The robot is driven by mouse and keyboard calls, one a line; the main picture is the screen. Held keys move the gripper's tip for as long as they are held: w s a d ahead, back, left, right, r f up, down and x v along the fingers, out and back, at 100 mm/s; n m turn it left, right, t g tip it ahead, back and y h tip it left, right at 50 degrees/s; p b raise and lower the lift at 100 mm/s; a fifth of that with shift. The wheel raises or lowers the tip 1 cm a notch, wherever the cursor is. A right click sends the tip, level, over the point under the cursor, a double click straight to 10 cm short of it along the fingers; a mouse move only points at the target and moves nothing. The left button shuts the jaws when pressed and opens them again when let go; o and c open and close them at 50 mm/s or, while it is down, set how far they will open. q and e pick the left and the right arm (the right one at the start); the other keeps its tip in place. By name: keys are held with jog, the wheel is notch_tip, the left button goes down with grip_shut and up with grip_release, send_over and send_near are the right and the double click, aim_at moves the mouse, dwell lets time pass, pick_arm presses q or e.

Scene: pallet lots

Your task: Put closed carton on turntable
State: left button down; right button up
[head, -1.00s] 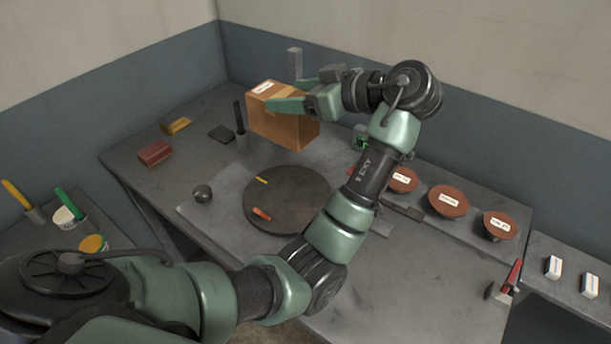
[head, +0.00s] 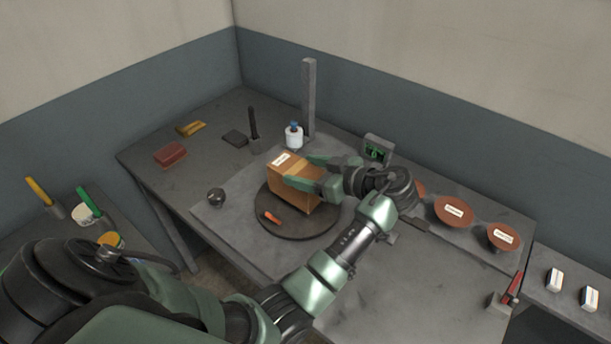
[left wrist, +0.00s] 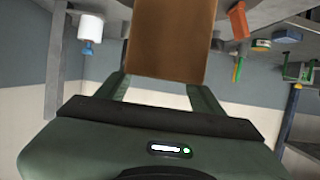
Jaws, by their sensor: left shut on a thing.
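The closed brown carton (head: 291,187) with a white label on top is over the back part of the round dark turntable (head: 272,223). I cannot tell whether its base touches the disc. My left gripper (head: 306,171) is shut on the carton from the right, one finger along each side. In the left wrist view the carton (left wrist: 172,40) sits between the two fingers, and the camera is upside down. An orange-red piece (head: 271,217) lies on the turntable in front of the carton. My right gripper is not in view.
A white bottle with a blue top (head: 294,136) and a grey post (head: 309,100) stand behind the carton. A dark ball (head: 216,196) is left of the turntable.

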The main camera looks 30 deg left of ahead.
pick_arm(q)
notch_tip(320, 180, down, 2)
jog(key=shift+f, duration=0.3)
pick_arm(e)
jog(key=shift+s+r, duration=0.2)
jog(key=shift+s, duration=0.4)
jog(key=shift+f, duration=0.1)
pick_arm(q)
jog(key=shift+c, duration=1.2)
grip_release()
jog(key=shift+f, duration=0.1)
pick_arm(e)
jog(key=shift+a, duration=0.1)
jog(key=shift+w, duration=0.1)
